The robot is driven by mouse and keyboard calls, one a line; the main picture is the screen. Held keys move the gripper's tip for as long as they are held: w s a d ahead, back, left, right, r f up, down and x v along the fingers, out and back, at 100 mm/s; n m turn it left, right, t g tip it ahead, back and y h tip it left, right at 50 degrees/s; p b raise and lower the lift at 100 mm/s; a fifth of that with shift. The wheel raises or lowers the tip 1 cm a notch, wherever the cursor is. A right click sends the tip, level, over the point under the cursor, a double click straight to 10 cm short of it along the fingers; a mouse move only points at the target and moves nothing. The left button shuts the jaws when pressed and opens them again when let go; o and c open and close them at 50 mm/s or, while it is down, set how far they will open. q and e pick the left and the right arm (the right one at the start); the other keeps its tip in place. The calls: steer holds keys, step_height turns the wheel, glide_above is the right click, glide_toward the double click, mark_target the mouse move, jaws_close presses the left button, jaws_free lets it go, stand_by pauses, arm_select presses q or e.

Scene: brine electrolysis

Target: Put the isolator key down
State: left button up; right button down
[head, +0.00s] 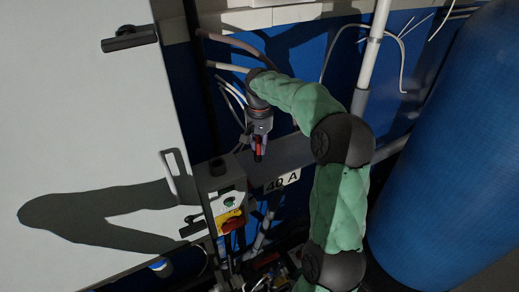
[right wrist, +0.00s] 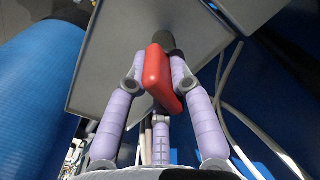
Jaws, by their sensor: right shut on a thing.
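The isolator key is a red piece (right wrist: 157,72) with a dark round end in the right wrist view. It also shows as a small red shape (head: 259,150) in the head view. My right gripper (right wrist: 155,80) is shut on the red part, with its lilac fingers on either side. In the head view my right gripper (head: 258,143) points down, above and right of a small control box (head: 228,190). The box carries a green button and a red switch (head: 231,224) on a yellow plate. The key appears clear of the box. My left gripper does not show.
A large pale cabinet (head: 90,140) with black handles fills the left. A grey rail (head: 290,154) with a "40 A" label (head: 282,181) runs behind the arm. A big blue tank (head: 450,150) stands at the right. Loose cables (head: 228,40) hang above the gripper.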

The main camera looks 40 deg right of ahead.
step_height(320, 180, down, 2)
steer(key=shift+f, duration=0.1)
steer(key=shift+f, duration=0.2)
steer(key=c, duration=1.1)
jaws_free()
steer(key=shift+r, duration=0.25)
step_height(320, 180, up, 12)
steer(key=shift+f, duration=0.1)
